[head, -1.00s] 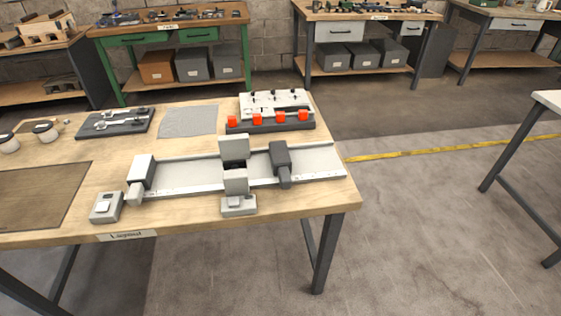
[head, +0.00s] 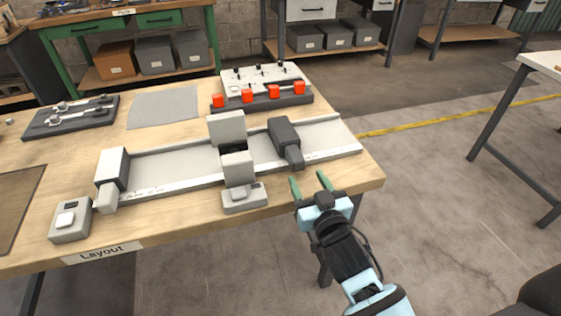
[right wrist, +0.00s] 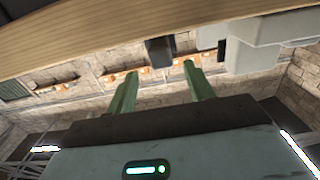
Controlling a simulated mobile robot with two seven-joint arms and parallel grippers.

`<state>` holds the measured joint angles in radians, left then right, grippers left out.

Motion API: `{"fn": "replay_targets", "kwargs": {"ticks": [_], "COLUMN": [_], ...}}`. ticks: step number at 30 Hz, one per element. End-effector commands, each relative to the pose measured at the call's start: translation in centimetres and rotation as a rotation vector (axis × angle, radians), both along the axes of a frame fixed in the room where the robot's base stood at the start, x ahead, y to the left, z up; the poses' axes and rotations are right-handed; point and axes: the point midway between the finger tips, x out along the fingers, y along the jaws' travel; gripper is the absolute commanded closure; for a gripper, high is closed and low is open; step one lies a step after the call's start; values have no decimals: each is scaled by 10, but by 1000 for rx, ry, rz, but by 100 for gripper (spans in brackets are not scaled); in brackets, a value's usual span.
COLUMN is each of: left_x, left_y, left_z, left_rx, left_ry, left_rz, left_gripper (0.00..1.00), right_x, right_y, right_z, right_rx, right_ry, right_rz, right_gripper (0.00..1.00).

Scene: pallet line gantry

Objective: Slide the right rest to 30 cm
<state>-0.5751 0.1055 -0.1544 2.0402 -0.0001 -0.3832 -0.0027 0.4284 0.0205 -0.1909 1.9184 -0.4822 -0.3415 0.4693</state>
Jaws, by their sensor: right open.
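The right rest, a dark grey block (head: 284,134) with a handle-like front part, sits on the right half of a pale rail (head: 180,161) on the table. A light grey rest (head: 113,170) sits at the rail's left end. A taller grey unit (head: 227,130) stands between them. My right gripper (head: 308,182) is open and empty, just off the table's front edge, below and in front of the right rest. In the right wrist view its green fingers (right wrist: 158,80) are apart, with a dark block (right wrist: 160,50) beyond them. My left gripper is not in view.
The wooden table edge (right wrist: 110,35) crosses the right wrist view. A small box with a button (head: 70,220) stands at the table's front left. A rack with red blocks (head: 262,100) lies behind the rail. Open floor lies to the right.

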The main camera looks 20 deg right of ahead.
Motion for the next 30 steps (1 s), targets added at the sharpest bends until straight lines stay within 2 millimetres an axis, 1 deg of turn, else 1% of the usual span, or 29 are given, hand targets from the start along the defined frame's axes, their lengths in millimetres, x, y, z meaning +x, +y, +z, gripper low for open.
{"fn": "replay_targets", "kwargs": {"ticks": [3, 7, 10, 14, 21, 25, 30], "left_x": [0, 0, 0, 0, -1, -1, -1], "left_y": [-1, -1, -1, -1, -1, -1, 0], "left_z": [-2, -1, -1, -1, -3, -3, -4], "left_rx": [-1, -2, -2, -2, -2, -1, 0], "left_ry": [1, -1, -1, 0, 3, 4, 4], "left_rz": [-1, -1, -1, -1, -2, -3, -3], "left_gripper": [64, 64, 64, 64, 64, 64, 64], "right_x": [5, 6, 11, 27, 62, 75, 82], "right_y": [0, 1, 1, 1, 3, 3, 3], "right_z": [6, 7, 7, 7, 7, 6, 6], "right_rx": [3, 3, 2, 0, 1, 2, 2], "right_ry": [-17, -17, -18, -18, -17, -15, -15], "right_rz": [-2, -2, -1, -1, -1, -1, -1], "right_gripper": [47, 47, 47, 47, 47, 47, 47]}}
